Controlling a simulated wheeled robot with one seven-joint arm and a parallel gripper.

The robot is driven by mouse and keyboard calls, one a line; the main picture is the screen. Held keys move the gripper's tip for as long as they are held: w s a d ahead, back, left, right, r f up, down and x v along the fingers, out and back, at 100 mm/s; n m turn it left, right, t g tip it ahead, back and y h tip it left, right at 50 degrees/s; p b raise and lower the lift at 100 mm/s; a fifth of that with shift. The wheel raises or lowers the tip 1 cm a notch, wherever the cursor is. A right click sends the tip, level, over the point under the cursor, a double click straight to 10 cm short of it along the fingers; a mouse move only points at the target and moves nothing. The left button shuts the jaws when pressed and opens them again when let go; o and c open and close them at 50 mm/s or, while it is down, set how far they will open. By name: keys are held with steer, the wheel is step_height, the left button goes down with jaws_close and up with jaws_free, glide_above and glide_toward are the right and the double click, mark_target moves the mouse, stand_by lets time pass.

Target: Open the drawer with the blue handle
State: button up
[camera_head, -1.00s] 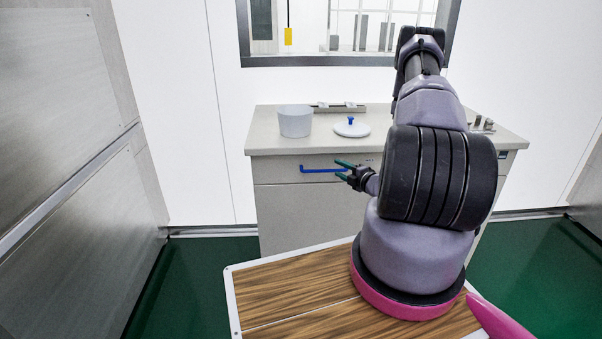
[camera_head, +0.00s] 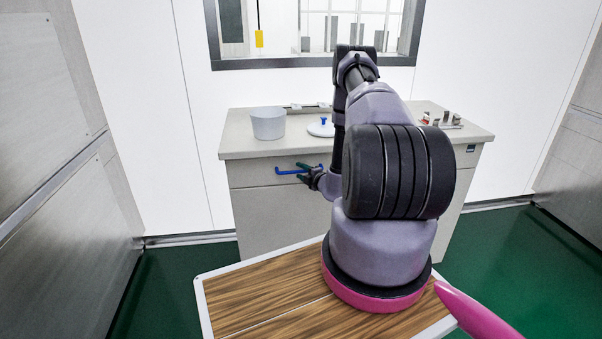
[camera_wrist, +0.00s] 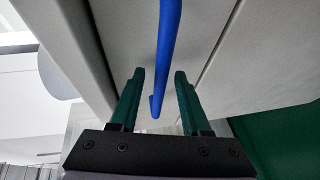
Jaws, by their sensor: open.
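The blue handle (camera_head: 286,172) is a bar on the front of the top drawer (camera_head: 250,174) of a grey cabinet. My gripper (camera_head: 302,172) is at the right part of the handle, with its green fingers open. In the wrist view the blue handle (camera_wrist: 168,40) runs down between the two open fingers of my gripper (camera_wrist: 158,82). There is a gap on each side, and neither finger visibly presses on the bar. The drawer front looks flush with the cabinet. My arm hides the right part of the drawer front.
On the cabinet top (camera_head: 240,145) stand a whitish bucket (camera_head: 268,124), a white lid with a blue knob (camera_head: 321,127) and small metal parts (camera_head: 447,121). Metal panels (camera_head: 50,180) stand at the left. Green floor (camera_head: 180,285) lies open on both sides.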

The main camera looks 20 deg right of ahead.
jaws_close()
stand_by(1.5)
